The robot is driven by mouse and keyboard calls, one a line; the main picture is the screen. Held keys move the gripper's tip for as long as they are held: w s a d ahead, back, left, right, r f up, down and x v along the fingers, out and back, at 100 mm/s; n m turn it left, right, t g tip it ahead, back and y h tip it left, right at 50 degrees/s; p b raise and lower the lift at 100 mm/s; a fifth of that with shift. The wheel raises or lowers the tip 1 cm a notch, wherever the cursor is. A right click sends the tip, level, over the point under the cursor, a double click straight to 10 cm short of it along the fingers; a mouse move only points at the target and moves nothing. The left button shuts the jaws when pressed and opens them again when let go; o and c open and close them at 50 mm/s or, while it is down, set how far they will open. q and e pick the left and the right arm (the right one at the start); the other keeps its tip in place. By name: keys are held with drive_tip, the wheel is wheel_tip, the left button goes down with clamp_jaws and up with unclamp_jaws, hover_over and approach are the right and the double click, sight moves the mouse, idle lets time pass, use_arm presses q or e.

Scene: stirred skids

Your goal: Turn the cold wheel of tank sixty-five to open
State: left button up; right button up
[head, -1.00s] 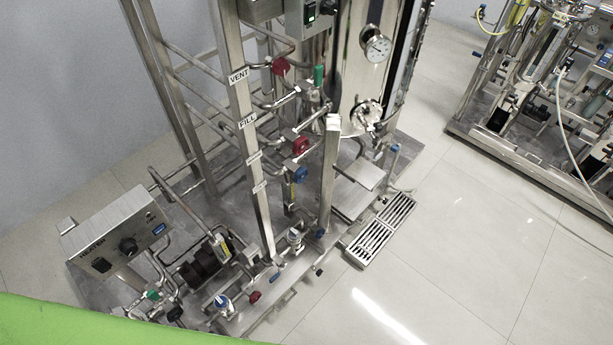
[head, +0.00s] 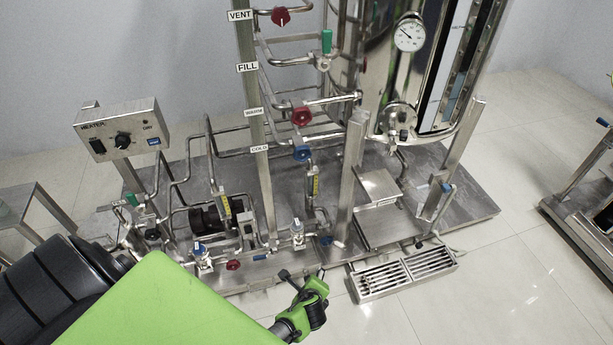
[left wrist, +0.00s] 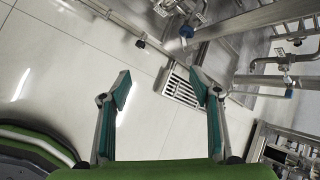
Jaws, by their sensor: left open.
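The cold wheel is the blue handwheel (head: 302,153) in the head view, level with the COLD label (head: 260,149) on the upright post. A red wheel (head: 302,116) sits just above it, level with another label. The steel tank (head: 385,75) with a round dial stands behind to the right. My left gripper (head: 305,280) is low in front of the skid, well below the blue wheel and apart from it. In the left wrist view its two fingers (left wrist: 163,90) are spread with nothing between them. My right gripper is in neither view.
A floor grating (head: 402,274) lies at the skid's front right. A heater box (head: 122,130) stands at the left. A steel post (head: 350,180) rises right of the blue wheel. Small valves and pipes line the skid's front edge (head: 270,270). Tiled floor is clear at the lower right.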

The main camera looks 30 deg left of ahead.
use_arm(q)
drive_tip(key=w+a+r+m+t+y+b, duration=0.35)
drive_tip(key=w+r+b, duration=0.35)
drive_tip(key=w, duration=0.4)
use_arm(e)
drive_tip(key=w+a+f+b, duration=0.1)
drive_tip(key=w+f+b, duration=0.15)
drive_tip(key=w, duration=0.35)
use_arm(q)
drive_tip(key=m+t+y+b, duration=0.2)
drive_tip(key=m+y, duration=0.2)
drive_tip(key=y, duration=0.2)
approach(303, 157)
drive_tip(key=shift+g, duration=0.25)
drive_tip(key=b+x, duration=0.2)
drive_tip(key=x, duration=0.7)
drive_tip(key=shift+w+a+r, duration=0.2)
drive_tip(key=shift+w, duration=0.15)
drive_tip(key=shift+w+a, duration=0.4)
drive_tip(key=shift+a, duration=0.05)
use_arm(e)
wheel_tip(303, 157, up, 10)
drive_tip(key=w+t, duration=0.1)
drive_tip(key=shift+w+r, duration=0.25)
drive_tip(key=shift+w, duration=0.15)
use_arm(q)
drive_tip(key=c, duration=1.1)
